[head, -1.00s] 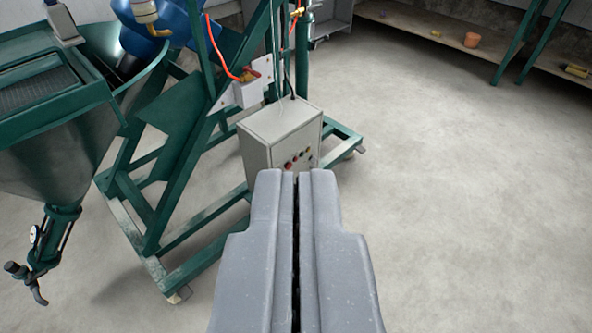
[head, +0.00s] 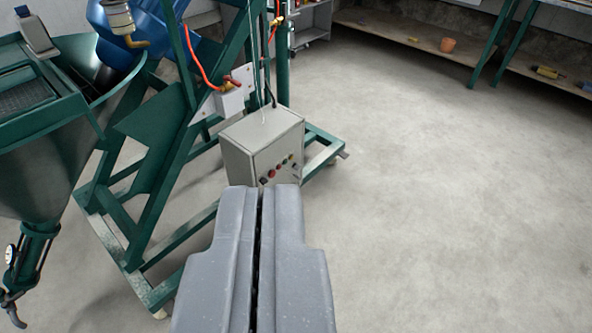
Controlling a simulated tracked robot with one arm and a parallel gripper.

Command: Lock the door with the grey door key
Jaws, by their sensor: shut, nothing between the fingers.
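My gripper (head: 258,188) is shut and empty, in the lower middle of the head view. Past its fingertips stands a grey control box (head: 262,145) with a row of coloured buttons on its front. The fingers cover the bottom of the box. I cannot make out a grey door key or a lock in this view. It is too small to tell whether the front of the box is a door.
A green steel frame (head: 165,195) stands on the left with a hopper (head: 45,165) and a blue drum (head: 140,35). A low shelf (head: 400,42) with an orange pot (head: 447,45) runs along the back. The concrete floor (head: 430,190) on the right is clear.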

